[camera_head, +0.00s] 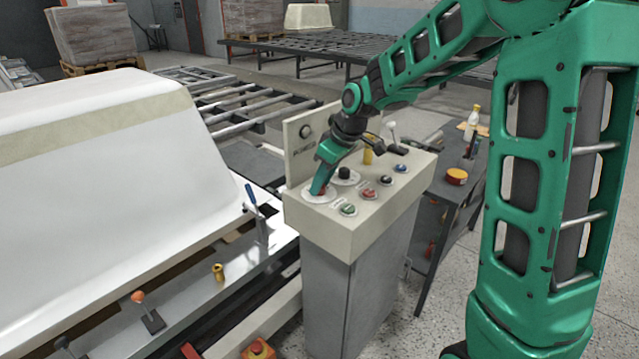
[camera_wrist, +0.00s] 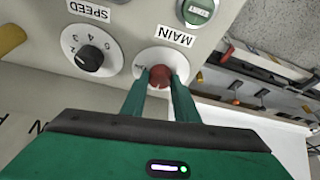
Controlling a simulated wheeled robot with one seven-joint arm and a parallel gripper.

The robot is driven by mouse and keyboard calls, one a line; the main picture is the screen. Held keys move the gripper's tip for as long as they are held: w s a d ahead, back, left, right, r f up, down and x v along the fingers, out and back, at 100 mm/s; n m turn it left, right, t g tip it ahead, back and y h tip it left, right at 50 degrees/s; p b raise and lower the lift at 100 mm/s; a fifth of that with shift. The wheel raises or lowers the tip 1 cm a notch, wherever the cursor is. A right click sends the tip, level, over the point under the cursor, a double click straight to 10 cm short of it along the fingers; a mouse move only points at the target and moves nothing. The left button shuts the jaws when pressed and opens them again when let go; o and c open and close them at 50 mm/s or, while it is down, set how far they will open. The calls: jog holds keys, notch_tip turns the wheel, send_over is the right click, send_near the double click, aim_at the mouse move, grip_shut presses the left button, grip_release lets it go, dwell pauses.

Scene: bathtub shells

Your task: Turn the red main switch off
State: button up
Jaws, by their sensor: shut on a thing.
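The red main switch (camera_wrist: 160,77) is a round red knob on a white dial plate, beside the label MAIN on the control panel. In the wrist view my gripper (camera_wrist: 160,92) has its two green fingers on either side of the knob, shut on it. In the head view my gripper (camera_head: 319,188) reaches down to the left end of the panel and hides most of the switch. The white plate of the switch (camera_head: 312,197) shows around the fingers. The knob's pointer position cannot be read.
The control panel (camera_head: 345,228) also bears a black SPEED dial (camera_wrist: 90,58), a green button (camera_wrist: 198,10), red and blue buttons, and a lever. A white tub shell (camera_head: 95,150) lies to the left.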

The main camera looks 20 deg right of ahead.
jog(key=shift+w+d+n, duration=0.1)
jog(key=shift+d+n, duration=0.05)
jog(key=shift+n, duration=0.35)
jog(key=o, duration=1.1)
jog(key=shift+c, duration=0.2)
jog(key=shift+r, duration=0.15)
jog(key=v, duration=1)
jog(key=shift+d+r, duration=0.15)
jog(key=shift+r, duration=0.1)
